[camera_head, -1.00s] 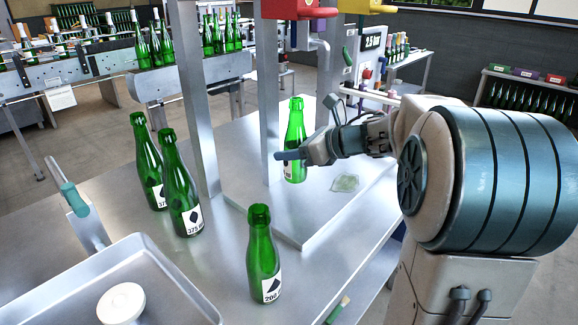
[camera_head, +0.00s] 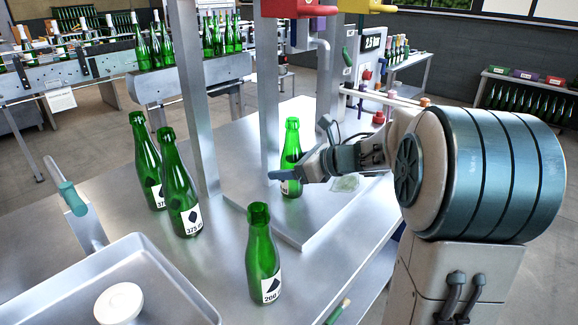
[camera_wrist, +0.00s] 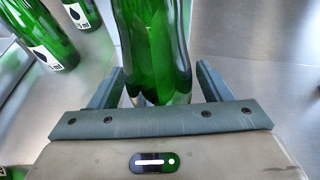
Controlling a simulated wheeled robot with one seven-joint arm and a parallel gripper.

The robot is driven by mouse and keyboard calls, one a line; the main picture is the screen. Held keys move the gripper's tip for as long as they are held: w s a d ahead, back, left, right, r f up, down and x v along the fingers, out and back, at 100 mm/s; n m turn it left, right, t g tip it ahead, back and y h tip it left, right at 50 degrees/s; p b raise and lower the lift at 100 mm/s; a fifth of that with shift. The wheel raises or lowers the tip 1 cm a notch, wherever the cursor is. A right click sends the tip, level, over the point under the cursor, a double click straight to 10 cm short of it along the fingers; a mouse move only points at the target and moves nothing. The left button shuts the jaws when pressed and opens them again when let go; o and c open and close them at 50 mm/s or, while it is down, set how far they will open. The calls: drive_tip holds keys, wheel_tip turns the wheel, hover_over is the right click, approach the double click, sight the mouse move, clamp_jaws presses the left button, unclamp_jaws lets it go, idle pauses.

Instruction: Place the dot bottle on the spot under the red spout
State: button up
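A green bottle (camera_head: 292,148) stands upright between my gripper's fingers, low over or on the raised metal platform (camera_head: 312,222); I cannot tell if its base touches. It also fills the top middle of the wrist view (camera_wrist: 155,45). Its label is mostly hidden, so I cannot read a dot. My gripper (camera_head: 283,176) has its fingers on both sides of the bottle's lower part, close against it; they also flank it in the wrist view (camera_wrist: 160,85). The red spout housing (camera_head: 297,8) is above the bottle in the picture. The floor spot itself is not discernible.
A metal tray (camera_head: 165,270) with a white round object (camera_head: 119,303) is at front left. A yellow spout housing (camera_head: 368,6) is right of the red one. A pale patch (camera_head: 346,184) lies on the platform.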

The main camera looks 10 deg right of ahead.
drive_tip(key=shift+r, duration=0.1)
drive_tip(key=shift+r+p, duration=0.15)
drive_tip(key=shift+p, duration=0.15)
drive_tip(key=v, duration=1.2)
